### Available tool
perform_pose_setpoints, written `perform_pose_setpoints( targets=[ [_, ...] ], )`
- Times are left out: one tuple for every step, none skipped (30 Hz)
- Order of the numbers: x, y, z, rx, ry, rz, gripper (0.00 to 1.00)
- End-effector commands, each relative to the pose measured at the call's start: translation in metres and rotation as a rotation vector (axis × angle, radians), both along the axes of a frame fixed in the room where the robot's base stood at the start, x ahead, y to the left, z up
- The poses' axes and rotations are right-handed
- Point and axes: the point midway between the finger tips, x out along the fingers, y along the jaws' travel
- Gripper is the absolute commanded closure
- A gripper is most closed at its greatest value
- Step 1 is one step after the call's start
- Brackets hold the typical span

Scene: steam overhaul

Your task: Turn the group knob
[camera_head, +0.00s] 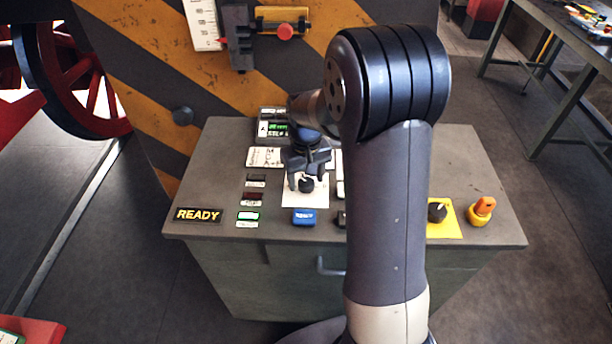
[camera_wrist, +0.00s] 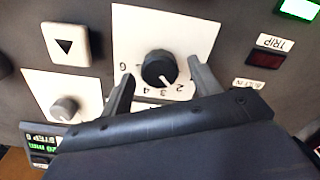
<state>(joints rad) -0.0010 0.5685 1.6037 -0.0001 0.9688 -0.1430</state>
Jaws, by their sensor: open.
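A round black knob (camera_wrist: 159,68) with a white pointer line sits on a white plate (camera_wrist: 193,33) marked with numbers. It looks like the group knob, but I cannot read a name on it. In the wrist view its pointer faces the lower right, near the 2. In the head view the knob (camera_head: 306,185) is just under my gripper (camera_head: 304,181). My gripper (camera_wrist: 160,70) is open, with one finger on each side of the knob in the wrist view. I cannot tell whether the fingers touch it.
A grey knob (camera_wrist: 65,107) and a triangle button (camera_wrist: 65,45) are close by. The console (camera_head: 215,150) also bears a READY sign (camera_head: 198,215), a blue button (camera_head: 304,217), a black knob on yellow (camera_head: 437,212) and an orange-topped switch (camera_head: 481,209). My arm hides part of the console.

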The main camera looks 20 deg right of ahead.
Motion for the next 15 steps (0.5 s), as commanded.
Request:
perform_pose_setpoints(
  targets=[
    [-0.0001,0.0000,-0.0002,0.000,0.000,0.000,0.41],
    [-0.0001,0.0000,-0.0001,0.000,0.000,0.000,0.41],
    [-0.0001,0.0000,-0.0001,0.000,0.000,0.000,0.41],
    [-0.0001,0.0000,0.0000,0.000,0.000,0.000,0.41],
    [-0.0001,0.0000,0.0000,0.000,0.000,0.000,0.41],
    [-0.0001,0.0000,0.0000,0.000,0.000,0.000,0.43],
    [-0.0001,0.0000,0.0000,0.000,0.000,0.000,0.46],
    [-0.0001,0.0000,0.0001,0.000,0.000,0.000,0.48],
    [-0.0001,0.0000,0.0001,0.000,0.000,0.000,0.51],
    [-0.0001,0.0000,0.0001,0.000,0.000,0.000,0.54],
    [-0.0001,0.0000,0.0001,0.000,0.000,0.000,0.56],
    [-0.0001,0.0000,0.0002,0.000,0.000,0.000,0.60],
    [-0.0001,0.0000,0.0002,0.000,0.000,0.000,0.62],
    [-0.0001,0.0000,0.0002,0.000,0.000,0.000,0.64],
    [-0.0001,0.0000,0.0002,0.000,0.000,0.000,0.68]
  ],
)
